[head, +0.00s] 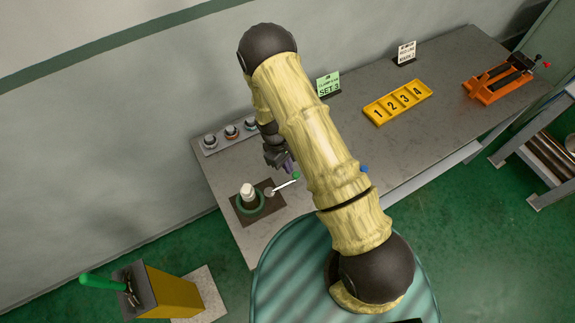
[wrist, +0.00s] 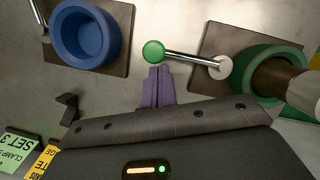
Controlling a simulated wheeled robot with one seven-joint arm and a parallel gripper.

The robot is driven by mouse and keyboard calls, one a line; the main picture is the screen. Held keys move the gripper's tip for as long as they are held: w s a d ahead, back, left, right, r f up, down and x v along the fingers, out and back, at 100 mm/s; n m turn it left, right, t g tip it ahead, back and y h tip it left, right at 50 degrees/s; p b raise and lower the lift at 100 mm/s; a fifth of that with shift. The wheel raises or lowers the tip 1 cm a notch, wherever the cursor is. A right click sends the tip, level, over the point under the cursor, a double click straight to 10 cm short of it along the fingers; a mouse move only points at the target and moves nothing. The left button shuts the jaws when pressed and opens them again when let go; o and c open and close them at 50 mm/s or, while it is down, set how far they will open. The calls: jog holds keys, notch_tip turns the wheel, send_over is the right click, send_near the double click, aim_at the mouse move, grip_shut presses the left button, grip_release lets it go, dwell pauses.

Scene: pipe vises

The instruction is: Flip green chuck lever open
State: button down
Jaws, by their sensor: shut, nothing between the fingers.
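The green chuck (head: 243,209) is a green ring on a dark plate at the near left of the bench. A brown pipe with a white top (head: 246,190) stands in it. Its metal lever (head: 285,185) reaches out sideways to a green knob (head: 296,176). In the wrist view the green chuck (wrist: 243,77) is at the right, and the lever (wrist: 190,58) runs left to the green knob (wrist: 153,51). My gripper (wrist: 159,72) has its purple fingers shut and empty, just beside the knob and lever; whether they touch I cannot tell. In the head view my gripper (head: 288,166) is partly hidden by my arm.
A blue chuck (wrist: 85,37) with its own lever sits on a plate beside the green one; my arm mostly hides it in the head view. Farther back are small gauges (head: 231,131), a yellow numbered tray (head: 398,101), sign cards (head: 328,85) and an orange vise (head: 505,78).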

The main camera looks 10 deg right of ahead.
aim_at(294, 177)
jog(key=shift+s+d+m, duration=0.2)
jog(key=shift+m, duration=0.1)
jog(key=shift+s+d+f+m+g+y+b, duration=0.1)
jog(key=shift+s+d+m+g+y+b, duration=0.2)
jog(key=shift+s+m+b, duration=0.4)
jog(key=shift+s+d+m+g+y+b, duration=0.15)
jog(key=shift+s+d+m+b, duration=0.25)
jog(key=shift+m, duration=0.6)
jog(key=s+m, duration=0.1)
jog(key=s+m+y, duration=0.1)
jog(key=s+m+b, duration=0.1)
jog(key=shift+d+m, duration=0.25)
jog(key=shift+m, duration=0.15)
jog(key=s+m, duration=0.1)
jog(key=s+m+y+b, duration=0.1)
jog(key=m, duration=0.1)
jog(key=shift+s+a, duration=0.15)
jog(key=shift+s, duration=0.2)
jog(key=shift+s+a+m+y+b, duration=0.3)
jog(key=shift+s+m, duration=0.25)
jog(key=shift+m, duration=0.3)
jog(key=shift+s+a+m+y+b, duration=0.2)
jog(key=shift+s+m+y+b, duration=0.25)
jog(key=shift+m, duration=0.4)
jog(key=shift+s, duration=0.1)
